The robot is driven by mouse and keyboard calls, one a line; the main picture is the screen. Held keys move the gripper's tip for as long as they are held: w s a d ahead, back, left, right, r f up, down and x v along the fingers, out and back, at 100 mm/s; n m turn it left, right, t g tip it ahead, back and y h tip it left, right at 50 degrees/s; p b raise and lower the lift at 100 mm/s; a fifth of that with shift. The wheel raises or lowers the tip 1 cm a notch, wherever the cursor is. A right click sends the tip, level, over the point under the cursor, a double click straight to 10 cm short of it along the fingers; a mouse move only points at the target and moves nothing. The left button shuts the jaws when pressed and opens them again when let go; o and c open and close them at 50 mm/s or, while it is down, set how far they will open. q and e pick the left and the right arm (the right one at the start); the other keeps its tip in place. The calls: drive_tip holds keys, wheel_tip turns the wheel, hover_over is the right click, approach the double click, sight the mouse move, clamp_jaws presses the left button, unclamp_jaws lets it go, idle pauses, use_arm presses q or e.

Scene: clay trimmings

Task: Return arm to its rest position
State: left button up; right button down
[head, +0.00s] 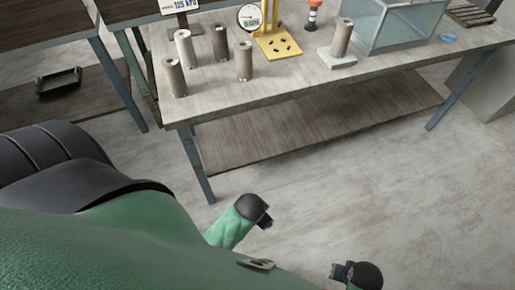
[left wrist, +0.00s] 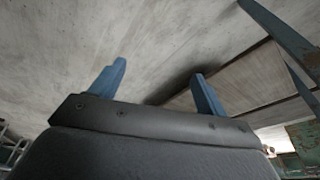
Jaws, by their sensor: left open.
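My left gripper (left wrist: 158,72) shows in the left wrist view with its two blue fingers spread apart and nothing between them. Bare concrete floor lies beyond the fingers. In the head view, the dark end of my left arm (head: 257,210) hangs low over the floor, in front of the workbench and clear of it. The dark end of my right arm (head: 357,275) is at the bottom edge, right of the left one. Its fingers are too small and dark to read.
The workbench (head: 300,88) carries several grey clay cylinders (head: 221,43), a yellow gauge stand (head: 277,45), a glass tank (head: 403,25) and an orange-black tool (head: 313,15). A lower shelf (head: 300,125) spans its legs. A black tray (head: 58,83) sits at left. Open floor lies in front.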

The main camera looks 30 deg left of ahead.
use_arm(q)
drive_tip(key=shift+n+g+h, duration=0.4)
drive_tip(key=shift+n+g, duration=0.2)
drive_tip(key=shift+g, duration=0.3)
drive_tip(key=s, duration=0.1)
drive_tip(key=s+d+f, duration=0.1)
drive_tip(key=s, duration=0.2)
drive_tip(key=shift+s+d+f, duration=0.15)
drive_tip(key=shift+s+d, duration=0.15)
drive_tip(key=shift+d, duration=0.05)
